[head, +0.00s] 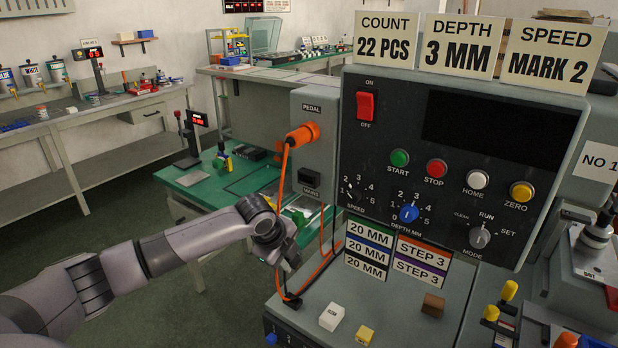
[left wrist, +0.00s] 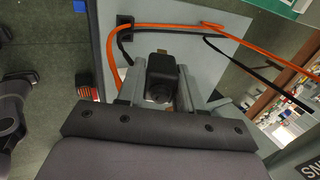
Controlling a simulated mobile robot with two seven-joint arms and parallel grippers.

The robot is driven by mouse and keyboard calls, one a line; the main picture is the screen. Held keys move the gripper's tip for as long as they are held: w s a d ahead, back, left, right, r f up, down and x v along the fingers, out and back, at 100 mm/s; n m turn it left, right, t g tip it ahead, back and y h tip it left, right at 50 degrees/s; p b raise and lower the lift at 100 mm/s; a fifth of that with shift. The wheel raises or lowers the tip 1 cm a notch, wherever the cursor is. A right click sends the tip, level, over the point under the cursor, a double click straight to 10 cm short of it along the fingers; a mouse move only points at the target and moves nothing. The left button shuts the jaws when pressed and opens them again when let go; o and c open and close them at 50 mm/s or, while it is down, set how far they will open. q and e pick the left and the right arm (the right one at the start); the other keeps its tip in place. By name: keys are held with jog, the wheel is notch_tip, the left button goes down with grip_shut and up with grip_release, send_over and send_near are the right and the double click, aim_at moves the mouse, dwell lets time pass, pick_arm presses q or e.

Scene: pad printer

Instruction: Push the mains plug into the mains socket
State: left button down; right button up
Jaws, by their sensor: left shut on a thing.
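The mains socket (head: 310,178) is a dark recessed block above the MAINS label, low on the side of the grey printer housing, and it looks empty. My left gripper (head: 287,264) is below and left of it, apart from it. In the left wrist view my left gripper (left wrist: 160,95) is shut on the black mains plug (left wrist: 161,78), with a brass-coloured contact (left wrist: 162,52) showing beyond its far end. In the head view the plug is hidden or too small to tell. I cannot clearly pick out the socket in the left wrist view. My right gripper is not in view.
An orange plug (head: 302,135) sits in the PEDAL socket above. Its orange cable (head: 281,190) hangs close to my left gripper, down to a black clip (head: 291,301). A black cable (left wrist: 190,34) runs beside the orange one. White (head: 331,316) and yellow (head: 365,335) blocks lie on the printer base.

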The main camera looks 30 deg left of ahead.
pick_arm(q)
jog(key=r+t, duration=0.1)
jog(key=r, duration=0.1)
jog(key=r+t, duration=0.2)
jog(key=s+r+t+b, duration=0.1)
jog(key=r, duration=0.1)
jog(key=shift+r+t, duration=0.15)
jog(key=shift+t, duration=0.25)
notch_tip(320, 180, up, 11)
jog(key=w+t+b, duration=0.1)
jog(key=t+b, duration=0.6)
jog(key=b, duration=0.2)
jog(key=shift+w+t+h, duration=0.4)
jog(key=shift+d+f, duration=0.1)
jog(key=shift+f, duration=0.1)
jog(key=shift+p, duration=0.3)
